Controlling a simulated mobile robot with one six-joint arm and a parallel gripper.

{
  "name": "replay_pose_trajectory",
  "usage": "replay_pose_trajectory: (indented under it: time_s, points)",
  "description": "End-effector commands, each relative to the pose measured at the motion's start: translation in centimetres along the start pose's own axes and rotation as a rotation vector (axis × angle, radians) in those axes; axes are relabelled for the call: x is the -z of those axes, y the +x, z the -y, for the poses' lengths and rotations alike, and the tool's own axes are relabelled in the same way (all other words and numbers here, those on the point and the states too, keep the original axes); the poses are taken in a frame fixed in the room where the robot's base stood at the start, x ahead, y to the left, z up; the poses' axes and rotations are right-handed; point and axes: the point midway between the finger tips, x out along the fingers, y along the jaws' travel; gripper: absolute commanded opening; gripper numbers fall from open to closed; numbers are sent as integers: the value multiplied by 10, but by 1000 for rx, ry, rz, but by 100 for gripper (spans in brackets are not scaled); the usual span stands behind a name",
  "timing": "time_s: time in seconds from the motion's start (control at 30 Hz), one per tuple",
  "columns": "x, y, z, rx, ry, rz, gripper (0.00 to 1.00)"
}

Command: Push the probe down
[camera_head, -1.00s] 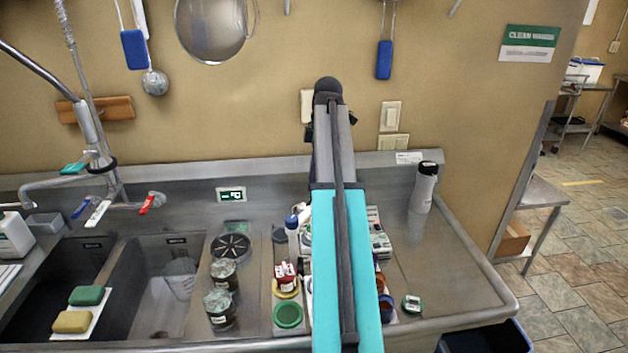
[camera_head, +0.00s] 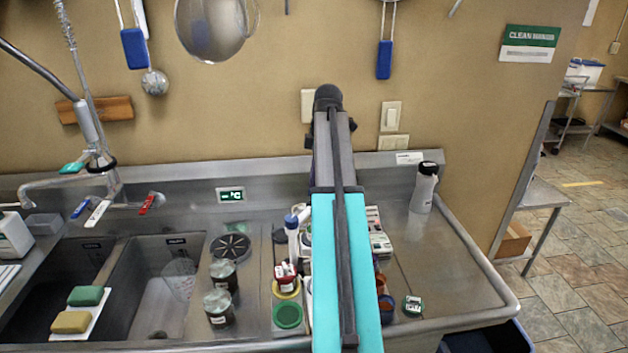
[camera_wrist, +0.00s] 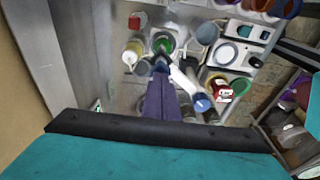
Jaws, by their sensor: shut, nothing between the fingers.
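A white stick-shaped thing with a blue end, which looks like the probe (camera_wrist: 184,80), lies slantwise in the wrist view beside my gripper (camera_wrist: 161,66). It also shows in the head view (camera_head: 292,235), just left of my arm. My gripper's purple fingers are shut and empty. Their tips are close to the probe's far, dark end, near a green-rimmed round container (camera_wrist: 164,42). I cannot tell whether the tips touch the probe or how deep its lower end sits. In the head view my arm hides the gripper.
A red-and-white labelled jar (camera_wrist: 219,88) stands close to the probe. A white device (camera_wrist: 236,54) is beyond. Two dark jars (camera_head: 223,274) stand left, by the sink basin (camera_head: 150,305). A small display (camera_head: 231,195) is on the backsplash.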

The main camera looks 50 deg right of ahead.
Motion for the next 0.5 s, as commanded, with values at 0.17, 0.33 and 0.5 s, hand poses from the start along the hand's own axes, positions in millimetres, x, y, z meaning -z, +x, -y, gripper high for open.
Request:
replay_pose_trajectory:
  time_s: [0.17,0.33,0.5]
  points:
    - [-1,4,0,0,0,0,0]
    - [-1,7,0,0,0,0,0]
    - [-2,10,0,0,0,0,0]
